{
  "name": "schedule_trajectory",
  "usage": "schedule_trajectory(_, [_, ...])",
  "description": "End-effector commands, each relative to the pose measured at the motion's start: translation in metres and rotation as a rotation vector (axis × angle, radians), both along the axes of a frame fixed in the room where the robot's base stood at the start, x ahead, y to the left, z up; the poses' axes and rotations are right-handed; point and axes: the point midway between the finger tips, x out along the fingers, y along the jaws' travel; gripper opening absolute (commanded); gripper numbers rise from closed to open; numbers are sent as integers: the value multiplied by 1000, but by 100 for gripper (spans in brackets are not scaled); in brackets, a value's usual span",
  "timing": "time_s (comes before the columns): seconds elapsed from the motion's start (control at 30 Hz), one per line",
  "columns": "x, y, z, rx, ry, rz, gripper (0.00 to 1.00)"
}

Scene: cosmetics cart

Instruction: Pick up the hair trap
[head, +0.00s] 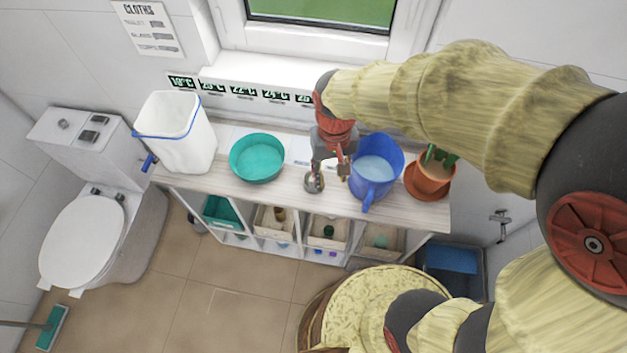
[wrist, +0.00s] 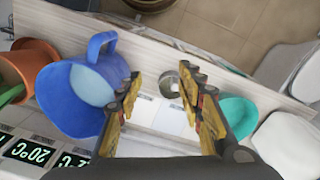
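The hair trap seems to be the small round metal cup on the shelf top, showing in the head view (head: 314,184) near the front edge and in the wrist view (wrist: 169,86). My gripper (head: 330,172) is above the shelf top, between the teal basin and the blue jug. In the wrist view my gripper (wrist: 161,84) has its two fingers wide apart with nothing held. The metal cup shows in the gap, closer to the right finger, which covers part of it. I cannot tell whether that finger touches it.
A blue jug (head: 376,170) stands close to the right of my gripper, with a potted plant (head: 432,178) beyond. A teal basin (head: 257,158) and a white bin (head: 176,135) stand to the left. White labels (wrist: 172,118) lie on the shelf top. The window wall is behind.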

Motion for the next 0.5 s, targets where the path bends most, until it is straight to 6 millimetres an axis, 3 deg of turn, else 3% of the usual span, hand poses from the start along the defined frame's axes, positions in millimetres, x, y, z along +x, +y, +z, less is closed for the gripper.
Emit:
schedule_trajectory(0.03, [7,9,-15,-10,27,-16,38])
schedule_trajectory(0.2, [40,31,-51,-23,43,-139,38])
schedule_trajectory(0.33, [67,39,-42,0,-13,-257,38])
schedule_trajectory(0.5, [67,39,-46,2,-17,-322,38])
